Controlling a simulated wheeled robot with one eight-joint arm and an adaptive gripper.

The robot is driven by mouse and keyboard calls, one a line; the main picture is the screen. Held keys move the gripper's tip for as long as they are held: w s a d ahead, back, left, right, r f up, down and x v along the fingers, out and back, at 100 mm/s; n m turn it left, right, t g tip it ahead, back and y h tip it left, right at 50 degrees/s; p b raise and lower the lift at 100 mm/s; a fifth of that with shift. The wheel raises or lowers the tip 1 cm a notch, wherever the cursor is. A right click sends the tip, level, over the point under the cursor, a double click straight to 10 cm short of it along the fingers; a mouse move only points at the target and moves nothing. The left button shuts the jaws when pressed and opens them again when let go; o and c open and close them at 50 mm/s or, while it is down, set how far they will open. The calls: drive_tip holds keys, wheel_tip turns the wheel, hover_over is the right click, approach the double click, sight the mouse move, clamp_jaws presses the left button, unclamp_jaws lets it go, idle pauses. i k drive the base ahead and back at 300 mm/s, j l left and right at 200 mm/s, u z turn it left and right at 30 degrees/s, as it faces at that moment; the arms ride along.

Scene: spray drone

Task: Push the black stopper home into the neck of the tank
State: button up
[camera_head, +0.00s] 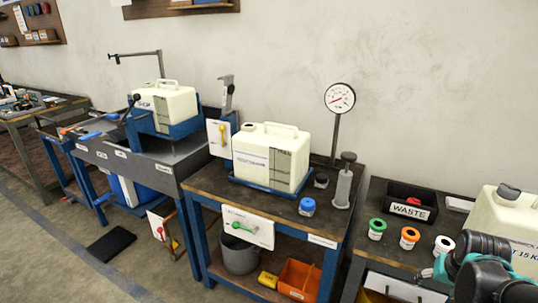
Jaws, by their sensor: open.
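A white tank (285,160) with a top handle stands in a blue tray on the middle bench. A small dark piece shows at its upper left, where its neck seems to be. A small black item (321,181) lies on the bench to its right; I cannot tell whether it is the stopper. Another white tank (480,220) at the right edge has a dark round piece (508,191) on top. A third white tank (168,105) stands in a blue cradle at the left.
A blue-lidded jar (307,207) and a grey upright pump (345,182) stand at the middle bench's right end, with a gauge (340,98) behind. Green, orange (409,238) and white-topped jars stand before a black WASTE bin (409,204).

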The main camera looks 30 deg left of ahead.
sight(321, 177)
drive_tip(key=j, duration=0.95)
drive_tip(key=i+j, duration=0.1)
drive_tip(key=j, duration=0.9)
